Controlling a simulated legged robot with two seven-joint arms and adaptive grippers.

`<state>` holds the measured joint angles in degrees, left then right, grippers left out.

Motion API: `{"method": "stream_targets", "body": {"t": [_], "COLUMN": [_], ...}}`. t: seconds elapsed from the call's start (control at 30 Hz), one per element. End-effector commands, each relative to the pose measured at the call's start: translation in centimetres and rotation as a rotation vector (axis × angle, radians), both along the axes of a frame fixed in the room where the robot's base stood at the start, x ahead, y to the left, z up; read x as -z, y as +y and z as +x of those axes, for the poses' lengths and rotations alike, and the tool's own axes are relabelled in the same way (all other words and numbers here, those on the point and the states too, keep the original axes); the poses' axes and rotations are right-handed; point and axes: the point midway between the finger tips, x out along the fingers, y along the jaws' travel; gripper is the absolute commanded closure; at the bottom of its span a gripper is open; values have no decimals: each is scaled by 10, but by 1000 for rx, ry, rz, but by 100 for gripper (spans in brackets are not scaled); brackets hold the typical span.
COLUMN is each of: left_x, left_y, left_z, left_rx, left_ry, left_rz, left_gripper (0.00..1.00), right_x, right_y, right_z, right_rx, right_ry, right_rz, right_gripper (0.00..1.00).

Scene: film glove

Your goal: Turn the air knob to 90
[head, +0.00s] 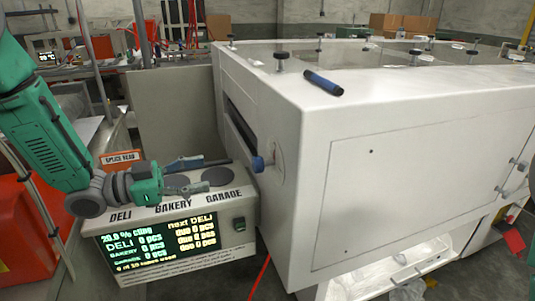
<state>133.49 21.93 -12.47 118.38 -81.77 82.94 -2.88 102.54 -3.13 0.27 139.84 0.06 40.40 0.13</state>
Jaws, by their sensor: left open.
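A blue knob (258,163) sticks out from the near left corner of the large white machine (300,190), in front of a pale round plate. Any scale on the plate is too small to read. My left gripper (218,174) is open and empty, its fingers pointing right toward the knob. It appears above the top of the control box, left of the knob and apart from it. The knob's setting cannot be told. My right gripper is not in view.
A control box (238,215) labelled DELI, BAKERY, GARAGE has a lit screen (160,245) and dark round pads on top. A dark blue cylinder (323,83) lies on the machine's top. An orange-red container (30,235) stands at left. Open floor shows below the box.

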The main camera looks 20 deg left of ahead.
Motion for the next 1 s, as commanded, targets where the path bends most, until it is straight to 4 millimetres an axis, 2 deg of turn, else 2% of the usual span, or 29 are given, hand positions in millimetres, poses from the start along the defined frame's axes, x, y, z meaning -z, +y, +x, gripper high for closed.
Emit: {"method": "stream_targets", "body": {"t": [0.17,0.6,0.8,1.0], "left_x": [3,4,4,4], "left_y": [-20,-89,-103,-106], "left_z": [15,64,75,76], "left_rx": [4,1,-1,-2], "left_ry": [2,5,5,6], "left_rz": [0,-4,-5,-6], "left_gripper": [47,47,47,47], "right_x": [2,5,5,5], "right_y": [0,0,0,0], "right_z": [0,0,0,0], "right_rx": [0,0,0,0], "right_ry": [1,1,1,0], "right_rz": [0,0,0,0], "right_gripper": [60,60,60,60]}}
